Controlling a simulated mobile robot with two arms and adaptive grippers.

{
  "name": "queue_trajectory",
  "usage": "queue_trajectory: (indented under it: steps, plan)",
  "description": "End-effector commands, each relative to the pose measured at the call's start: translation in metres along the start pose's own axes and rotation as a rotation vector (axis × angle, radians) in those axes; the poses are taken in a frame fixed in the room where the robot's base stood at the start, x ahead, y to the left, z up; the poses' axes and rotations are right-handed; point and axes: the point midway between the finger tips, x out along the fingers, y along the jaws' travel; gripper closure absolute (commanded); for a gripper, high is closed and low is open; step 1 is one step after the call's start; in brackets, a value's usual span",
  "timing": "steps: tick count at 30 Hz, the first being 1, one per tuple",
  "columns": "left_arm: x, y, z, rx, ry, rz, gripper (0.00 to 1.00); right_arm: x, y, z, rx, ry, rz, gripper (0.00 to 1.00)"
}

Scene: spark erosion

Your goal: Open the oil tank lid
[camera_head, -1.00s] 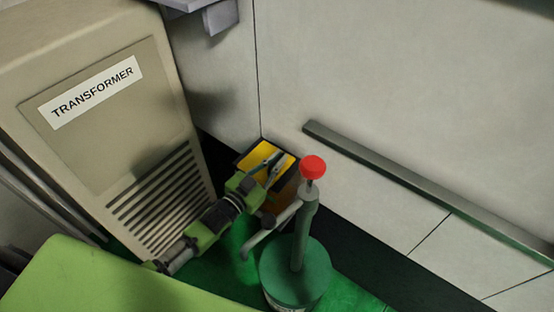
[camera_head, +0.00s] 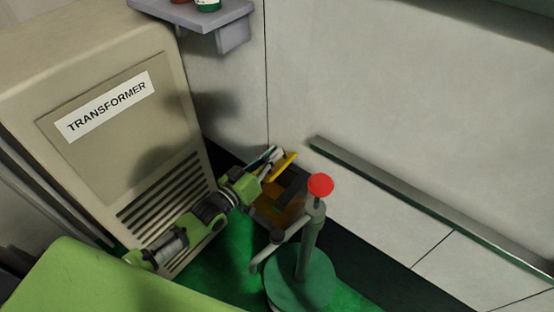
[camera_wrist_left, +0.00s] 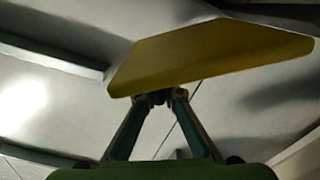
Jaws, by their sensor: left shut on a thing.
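The yellow oil tank lid (camera_head: 284,166) is raised and tilted, standing up at the wall side of the oil tank (camera_head: 268,211) in the corner. The tank's dark and brownish inside shows below it. My left gripper (camera_head: 274,154) is at the lid, shut on its edge. In the left wrist view the lid (camera_wrist_left: 205,58) spans the upper middle, with the left gripper's fingertips (camera_wrist_left: 161,97) meeting at its near edge. The exact contact is partly hidden under that edge. My right gripper is not in view.
A green cylinder with an upright post and red knob (camera_head: 320,185) stands close in front of the tank. The beige transformer cabinet (camera_head: 75,165) is at left. A wall rail (camera_head: 430,208) runs to the right. A grey shelf (camera_head: 195,14) is above.

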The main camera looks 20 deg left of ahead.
Motion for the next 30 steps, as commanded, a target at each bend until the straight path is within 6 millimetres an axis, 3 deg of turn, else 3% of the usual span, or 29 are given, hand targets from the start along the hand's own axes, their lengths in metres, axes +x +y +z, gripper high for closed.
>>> queue_trajectory:
  steps: [11, 30]
  plan:
    - [0.0, -0.031, -0.028, -0.355, 0.002, 0.0, 1.0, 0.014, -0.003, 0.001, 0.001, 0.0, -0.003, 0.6]
    - [-0.001, -0.086, -0.046, -0.917, 0.004, -0.001, 1.0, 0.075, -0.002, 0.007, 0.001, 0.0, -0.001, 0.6]
